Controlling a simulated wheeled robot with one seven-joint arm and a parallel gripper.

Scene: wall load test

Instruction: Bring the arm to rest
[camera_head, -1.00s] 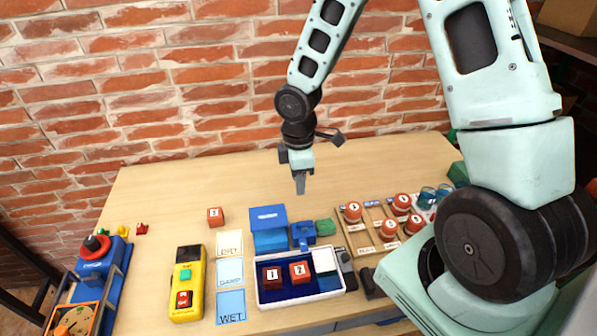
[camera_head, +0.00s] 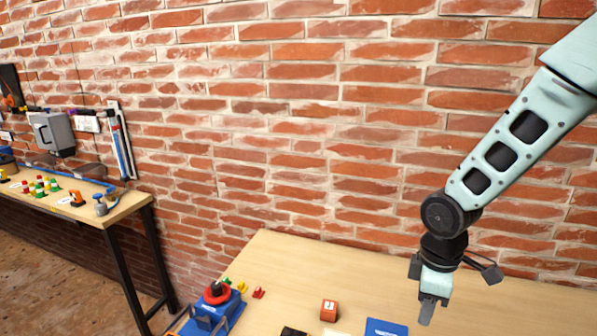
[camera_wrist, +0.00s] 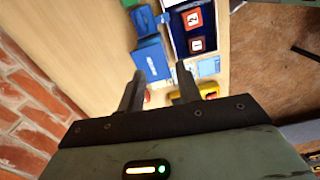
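My arm hangs in front of the brick wall, at the right of the head view. My gripper (camera_head: 427,312) points down over the wooden table (camera_head: 480,290), clear of its top. In the wrist view my gripper (camera_wrist: 158,88) shows two dark fingers spread apart, with nothing held between them. The table lies below the fingers there, with a blue block-like holder (camera_wrist: 152,58) and a tray (camera_wrist: 180,38) holding red numbered cubes (camera_wrist: 194,18).
A red cube (camera_head: 329,310) stands on the table left of my gripper. A blue device with a red ring (camera_head: 216,293) is at the table's left end. A second table (camera_head: 128,208) with small parts stands far left. The brick wall (camera_head: 330,150) is behind.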

